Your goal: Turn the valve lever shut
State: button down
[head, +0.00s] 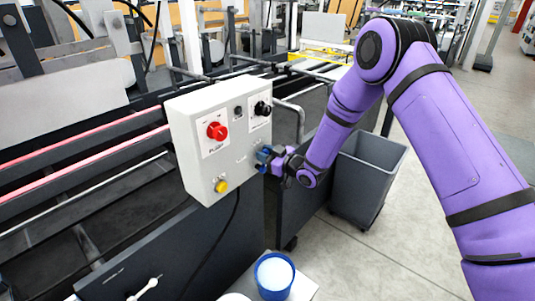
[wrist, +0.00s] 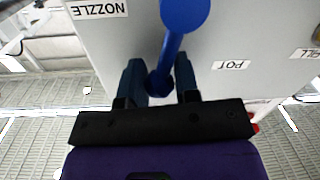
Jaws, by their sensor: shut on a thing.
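The valve lever is blue. In the wrist view, the lever (wrist: 171,50) runs from a round blue end (wrist: 185,12) at the top edge down, leaning slightly left, to between my fingers. My gripper (wrist: 161,82) is shut on its lower part, one dark blue finger on each side. In the head view, my gripper (head: 268,158) is at the right side of the white control box (head: 190,137) and largely hides the lever. In the wrist view, an upside-down NOZZLE label (wrist: 98,10) is left of the lever and an upside-down POT label (wrist: 231,65) is right of it.
The box carries a red knob (head: 217,131), a black knob (head: 262,108) and a yellow button (head: 221,186). A grey bin (head: 365,180) stands on the floor to the right. A blue cup (head: 274,275) with white contents stands below. Dark machine rails (head: 90,160) lie left.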

jog(key=shift+s+a+n, duration=0.15)
jog(key=shift+s+n, duration=0.2)
jog(key=shift+n, duration=0.65)
jog(key=c, duration=0.9)
grip_release()
jog(key=shift+o, duration=0.2)
jog(key=shift+a, duration=0.1)
jog(key=shift+s, duration=0.1)
jog(key=v, duration=1)
jog(key=shift+s+d, duration=0.25)
jog(key=shift+d, duration=0.05)
